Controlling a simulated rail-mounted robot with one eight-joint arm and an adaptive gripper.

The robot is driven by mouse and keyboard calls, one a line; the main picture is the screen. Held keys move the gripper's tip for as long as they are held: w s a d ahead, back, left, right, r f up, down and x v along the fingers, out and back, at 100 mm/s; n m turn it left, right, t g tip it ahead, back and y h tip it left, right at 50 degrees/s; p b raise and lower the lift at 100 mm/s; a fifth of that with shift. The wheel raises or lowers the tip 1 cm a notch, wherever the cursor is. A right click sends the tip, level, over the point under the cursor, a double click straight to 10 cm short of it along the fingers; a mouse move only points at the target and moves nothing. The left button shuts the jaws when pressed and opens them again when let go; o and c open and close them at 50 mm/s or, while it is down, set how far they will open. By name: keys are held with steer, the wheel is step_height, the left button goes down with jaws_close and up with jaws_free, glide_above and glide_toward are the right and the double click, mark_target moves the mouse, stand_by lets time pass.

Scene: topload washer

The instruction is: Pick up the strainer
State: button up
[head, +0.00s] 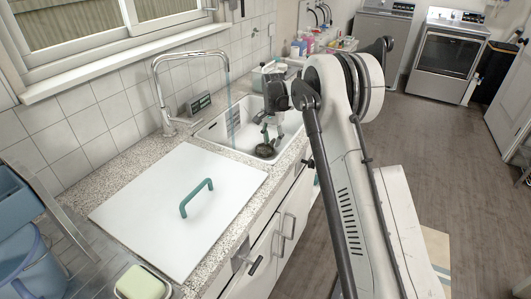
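A small dark round thing, apparently the strainer (265,151), is at the bottom of the white sink (217,132). My gripper (270,136) points down into the sink, directly above the strainer and very close to it. The fingers are small and partly merge with the dark parts around them. I cannot tell whether they touch the strainer or whether they are open or shut.
A tall chrome faucet (163,90) arches over the sink's left side. A white board with a green handle (197,197) covers the near counter. A soap bar (141,283) and blue bucket (22,262) are at lower left. Bottles (305,46) crowd the far counter.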

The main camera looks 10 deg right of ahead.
mark_target(265, 146)
steer(key=f, duration=0.4)
steer(key=shift+w+d+f, duration=0.2)
steer(key=shift+f, duration=0.2)
jaws_close()
